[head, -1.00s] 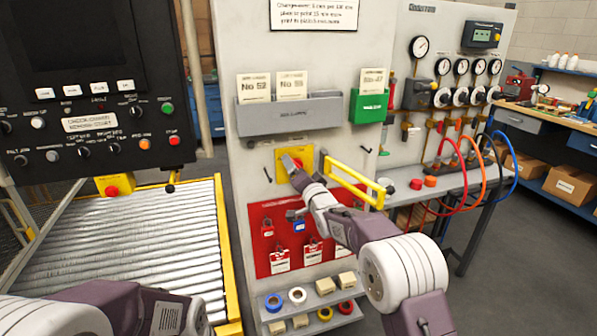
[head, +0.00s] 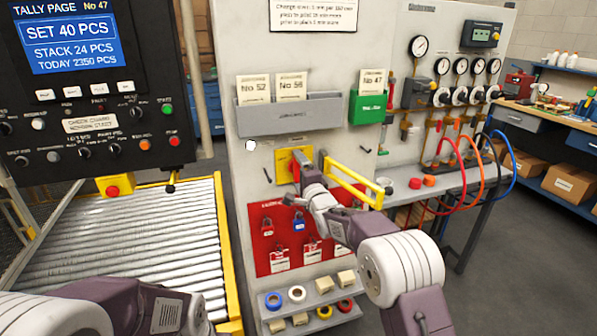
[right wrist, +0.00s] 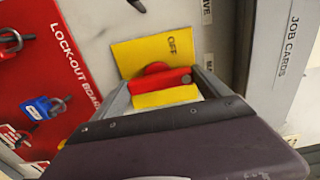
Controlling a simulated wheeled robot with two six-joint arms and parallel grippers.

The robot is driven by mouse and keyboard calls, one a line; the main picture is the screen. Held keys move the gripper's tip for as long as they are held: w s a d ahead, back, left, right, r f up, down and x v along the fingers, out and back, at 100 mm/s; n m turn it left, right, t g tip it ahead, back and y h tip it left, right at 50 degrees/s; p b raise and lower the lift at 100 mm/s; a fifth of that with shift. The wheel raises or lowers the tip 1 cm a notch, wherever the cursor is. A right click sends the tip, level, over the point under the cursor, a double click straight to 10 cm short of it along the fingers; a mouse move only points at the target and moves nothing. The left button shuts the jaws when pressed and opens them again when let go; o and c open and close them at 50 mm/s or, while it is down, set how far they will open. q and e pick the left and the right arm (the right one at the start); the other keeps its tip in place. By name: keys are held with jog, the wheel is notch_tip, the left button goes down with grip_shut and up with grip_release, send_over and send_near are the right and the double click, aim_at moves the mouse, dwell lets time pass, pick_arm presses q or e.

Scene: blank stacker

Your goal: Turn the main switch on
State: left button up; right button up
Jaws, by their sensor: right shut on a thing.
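The main switch is a yellow plate (head: 283,158) with a red handle on the grey-white panel. In the right wrist view the plate (right wrist: 135,55) bears the word OFF near its far edge, and the red handle (right wrist: 158,85) lies across between my fingers. My right gripper (head: 300,170) is at the switch, shut on the red handle. It hides part of the plate in the head view. My left arm shows only in part at the bottom left; its gripper is out of the picture.
A lit blue display (head: 72,42) reads TALLY PAGE No 47. A small white lamp (head: 250,145) glows left of the switch. A yellow rail (head: 352,186) juts out right of my right gripper. The red lock-out board (head: 268,245) hangs below, and the grey card holder (head: 290,115) above.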

dwell(0.6)
jog(key=o, duration=1.2)
jog(key=b+v, duration=0.1)
jog(key=v, duration=0.8)
